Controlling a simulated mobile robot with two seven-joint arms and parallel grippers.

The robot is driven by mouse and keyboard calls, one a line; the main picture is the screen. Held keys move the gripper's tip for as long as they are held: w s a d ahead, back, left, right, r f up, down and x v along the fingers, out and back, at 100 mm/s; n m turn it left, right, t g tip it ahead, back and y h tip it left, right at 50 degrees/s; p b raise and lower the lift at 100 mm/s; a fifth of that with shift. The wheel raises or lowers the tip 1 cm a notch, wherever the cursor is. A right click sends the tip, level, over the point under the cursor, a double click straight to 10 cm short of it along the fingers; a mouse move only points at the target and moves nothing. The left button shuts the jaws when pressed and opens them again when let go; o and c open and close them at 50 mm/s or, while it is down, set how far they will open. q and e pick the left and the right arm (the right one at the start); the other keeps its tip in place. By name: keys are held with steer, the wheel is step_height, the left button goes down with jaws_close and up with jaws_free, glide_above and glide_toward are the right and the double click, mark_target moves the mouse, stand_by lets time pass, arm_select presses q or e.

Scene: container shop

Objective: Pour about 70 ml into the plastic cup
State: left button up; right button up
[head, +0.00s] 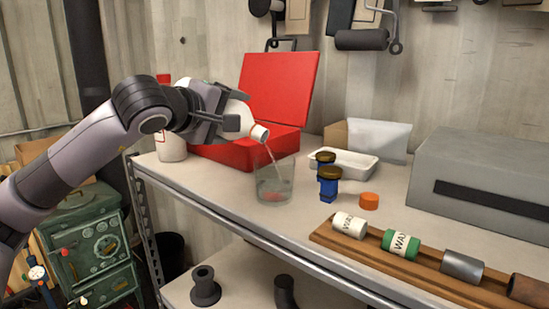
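My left gripper (228,122) is shut on a white bottle (240,108). The bottle is tilted with its mouth (260,133) pointing down to the right, above the plastic cup. A thin pale stream runs from the mouth into the cup. The clear plastic cup (274,180) stands upright on the bench (320,225). Some liquid seems to be in its lower part, with a reddish patch near the bottom; the exact level is hard to read. An orange cap (369,201) lies on the bench right of the cup. My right gripper is out of view.
An open red box (279,88) stands behind the cup. Two blue items with dark tops (328,186) and a white tray (345,164) are to its right. A wooden rack (400,263) with wax cans lies in front. A red-capped white bottle (171,148) stands left.

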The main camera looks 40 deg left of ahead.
arm_select(q)
steer(key=shift+d+r+m, duration=0.15)
steer(key=shift+r+m, duration=0.2)
steer(key=shift+m, duration=0.05)
stand_by(0.4)
